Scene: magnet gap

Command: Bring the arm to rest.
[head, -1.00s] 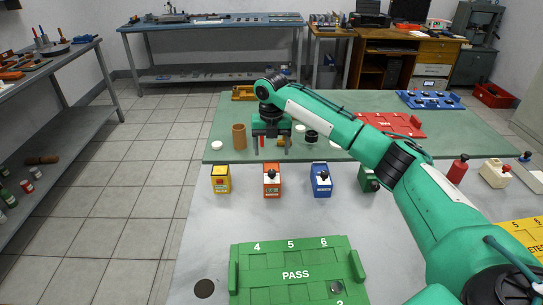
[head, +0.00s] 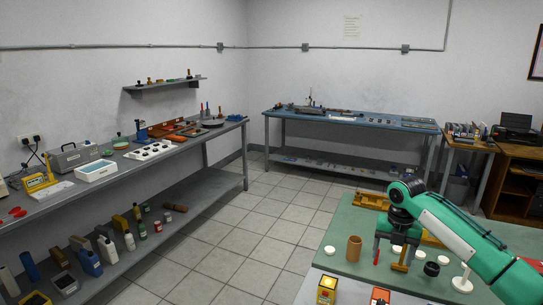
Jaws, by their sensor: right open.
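My right arm comes in from the right edge, green with black joints. Its gripper (head: 390,258) points down over the far part of the green mat (head: 345,222), its jaws apart with nothing seen held in them. A brown cylinder (head: 354,249) stands just left of the gripper. A white round piece (head: 330,250) lies left of the cylinder. A black ring (head: 431,269) lies to the right of the gripper. I cannot tell whether the fingertips touch the mat. My left gripper is not in view.
A yellow box (head: 327,290) and an orange box (head: 379,296) stand at the near edge. A white knobbed piece (head: 463,280) stands under my forearm. A long side bench (head: 100,178) with tools runs along the left, and a blue bench (head: 350,125) stands behind. The floor between is clear.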

